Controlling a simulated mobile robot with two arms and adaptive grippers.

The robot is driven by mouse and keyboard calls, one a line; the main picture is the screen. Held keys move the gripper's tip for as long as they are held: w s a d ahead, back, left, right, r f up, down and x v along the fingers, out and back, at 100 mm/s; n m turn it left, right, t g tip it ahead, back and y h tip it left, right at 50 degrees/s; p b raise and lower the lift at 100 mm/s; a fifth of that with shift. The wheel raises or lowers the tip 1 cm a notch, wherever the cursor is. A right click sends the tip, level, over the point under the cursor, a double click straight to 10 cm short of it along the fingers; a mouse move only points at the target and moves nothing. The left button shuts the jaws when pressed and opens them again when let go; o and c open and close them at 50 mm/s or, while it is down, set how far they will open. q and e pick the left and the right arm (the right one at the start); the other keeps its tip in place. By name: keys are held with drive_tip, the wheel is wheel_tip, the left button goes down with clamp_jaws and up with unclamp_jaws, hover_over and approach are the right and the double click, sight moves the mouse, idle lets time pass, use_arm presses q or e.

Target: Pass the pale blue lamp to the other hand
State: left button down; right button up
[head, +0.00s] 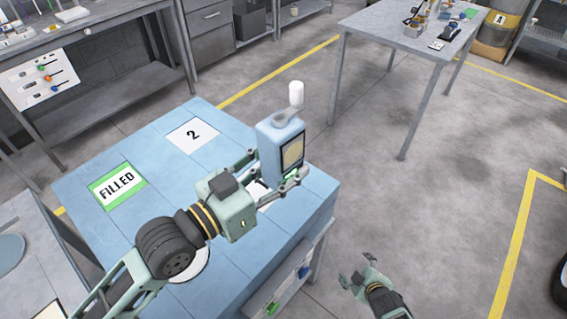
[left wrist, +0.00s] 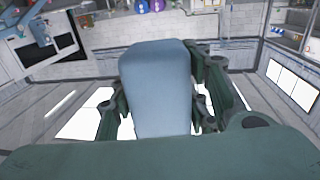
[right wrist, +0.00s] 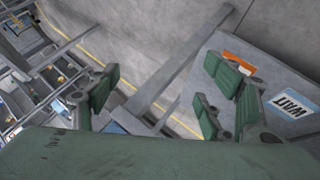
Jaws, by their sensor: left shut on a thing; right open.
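The pale blue lamp (head: 276,145) is a boxy body with a cream panel in a dark frame and a white cylinder on top. My left gripper (head: 275,170) is shut on its lower part and holds it upright over the right side of the blue table. In the left wrist view the lamp body (left wrist: 158,85) stands between the fingers. My right gripper (head: 356,270) is open and empty, over the floor to the right of the table and apart from the lamp. The right wrist view shows nothing between its fingers (right wrist: 152,105).
A grey table (head: 378,30) with small items stands at the back right. A "WAIT" card (right wrist: 290,102) shows in the right wrist view. Open floor lies to the right.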

drive_tip(key=s+a+f+m+g, duration=0.1)
drive_tip(key=s+f, duration=0.4)
drive_tip(key=s, duration=0.7)
drive_tip(key=s+a+f+m+g, duration=0.1)
drive_tip(key=s+f+m+g, duration=0.3)
drive_tip(key=s, duration=0.7)
drive_tip(key=s+a+f+m+g, duration=0.2)
drive_tip(key=s+f, duration=0.5)
drive_tip(key=s, duration=0.5)
drive_tip(key=shift+s+f+m+g, duration=0.2)
drive_tip(key=shift+s+m+g, duration=0.2)
drive_tip(key=shift+m, duration=0.2)
